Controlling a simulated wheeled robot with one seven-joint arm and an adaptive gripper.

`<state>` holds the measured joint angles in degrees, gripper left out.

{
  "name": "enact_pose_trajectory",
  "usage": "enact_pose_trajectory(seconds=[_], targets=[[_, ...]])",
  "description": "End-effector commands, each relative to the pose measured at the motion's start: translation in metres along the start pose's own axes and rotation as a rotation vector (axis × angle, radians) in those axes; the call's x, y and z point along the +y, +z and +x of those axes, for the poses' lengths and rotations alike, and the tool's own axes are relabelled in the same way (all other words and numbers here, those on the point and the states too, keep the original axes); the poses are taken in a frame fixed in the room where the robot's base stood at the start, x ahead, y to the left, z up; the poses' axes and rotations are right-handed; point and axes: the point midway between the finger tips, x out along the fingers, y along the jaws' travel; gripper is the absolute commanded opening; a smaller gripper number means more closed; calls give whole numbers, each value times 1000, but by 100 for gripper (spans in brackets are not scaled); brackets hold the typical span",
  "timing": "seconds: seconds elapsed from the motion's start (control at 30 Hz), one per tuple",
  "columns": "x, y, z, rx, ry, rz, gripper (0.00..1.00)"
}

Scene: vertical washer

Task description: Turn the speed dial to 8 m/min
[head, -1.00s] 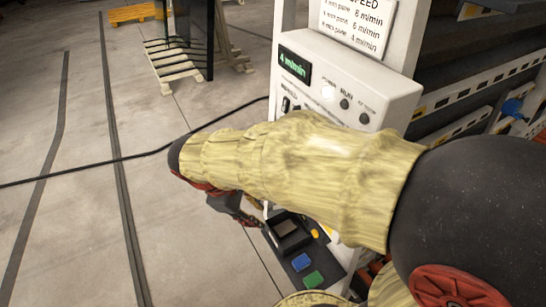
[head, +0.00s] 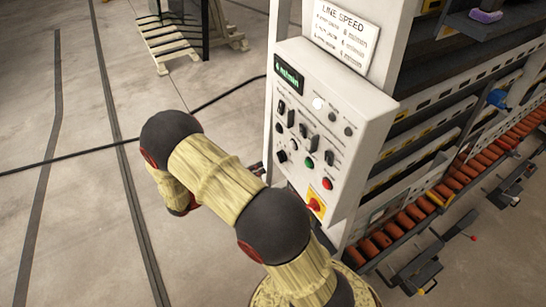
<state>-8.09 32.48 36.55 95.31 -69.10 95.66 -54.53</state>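The white control panel (head: 345,105) stands right of my arm. Its green display (head: 288,74) appears to read 4 m/min, though the digit is small. Several black switches and knobs sit on its face, including a round black knob (head: 282,156) at the lower left. The labels are too small to read, so I cannot tell which one is the speed dial. My gripper (head: 257,168) is mostly hidden behind my arm. Only a small dark part shows beside the panel's lower left edge. I cannot tell whether it touches the panel or how its fingers stand.
A LINE SPEED sign (head: 345,30) is above the panel. A green button (head: 309,162), a red button (head: 327,183) and a red-on-yellow switch (head: 315,204) are on the panel. A roller conveyor (head: 470,165) runs at right. A black cable (head: 90,158) crosses the open floor at left.

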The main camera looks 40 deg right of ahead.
Motion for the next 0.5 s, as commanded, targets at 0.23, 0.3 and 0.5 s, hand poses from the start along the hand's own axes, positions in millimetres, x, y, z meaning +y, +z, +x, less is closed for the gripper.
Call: enact_pose_trajectory(seconds=[0.23, 0.3, 0.5], targets=[[-1, 0, 32, -1, -4, -4, 27], [-1, 0, 43, 0, -4, -4, 27], [0, 0, 67, 0, -1, -2, 27]])
